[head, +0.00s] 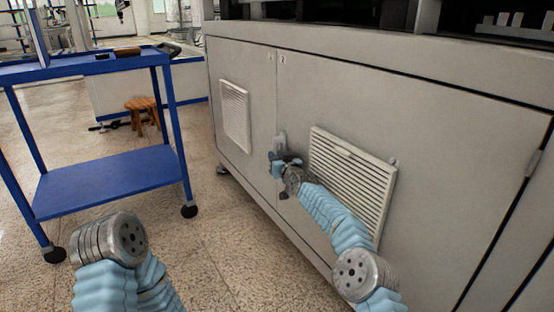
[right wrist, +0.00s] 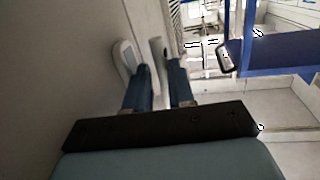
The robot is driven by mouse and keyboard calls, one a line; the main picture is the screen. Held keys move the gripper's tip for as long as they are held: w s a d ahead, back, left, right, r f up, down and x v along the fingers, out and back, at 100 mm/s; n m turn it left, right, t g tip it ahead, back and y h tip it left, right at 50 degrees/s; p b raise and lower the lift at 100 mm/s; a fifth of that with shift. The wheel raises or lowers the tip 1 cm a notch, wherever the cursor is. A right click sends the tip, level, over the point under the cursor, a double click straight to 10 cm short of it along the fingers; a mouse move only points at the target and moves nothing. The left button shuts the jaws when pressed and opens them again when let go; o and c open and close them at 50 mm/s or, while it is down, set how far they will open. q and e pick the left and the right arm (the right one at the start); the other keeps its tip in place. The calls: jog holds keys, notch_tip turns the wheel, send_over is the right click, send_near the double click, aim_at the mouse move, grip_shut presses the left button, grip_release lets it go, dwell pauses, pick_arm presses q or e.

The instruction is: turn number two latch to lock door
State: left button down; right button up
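The number two door (head: 420,130) is the right grey cabinet door, with a small "2" label at its upper left corner. A light grey latch (head: 280,143) sits at its left edge, partly hidden by my right gripper. My right gripper (head: 277,160) is at the latch. In the right wrist view, the two dark blue fingers (right wrist: 161,66) are apart, with a visible gap. The latch's rounded plate (right wrist: 125,58) is by the left fingertip, and its grey handle (right wrist: 157,50) stands around the gap; contact cannot be told. My left arm shows at bottom left, but its gripper is out of view.
Vent grilles are on the number two door (head: 350,178) and the left door (head: 235,115). A blue cart (head: 110,180) stands at left, with a wooden stool (head: 142,108) behind it. Speckled floor (head: 225,225) is clear between cart and cabinet.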

jog(key=shift+o, duration=1.4)
jog(key=shift+a+f, duration=0.1)
jog(key=f+v, duration=0.1)
jog(key=v, duration=1.2)
jog(key=shift+s+r+b, duration=0.3)
jog(key=shift+s+r, duration=0.05)
jog(key=shift+r, duration=0.15)
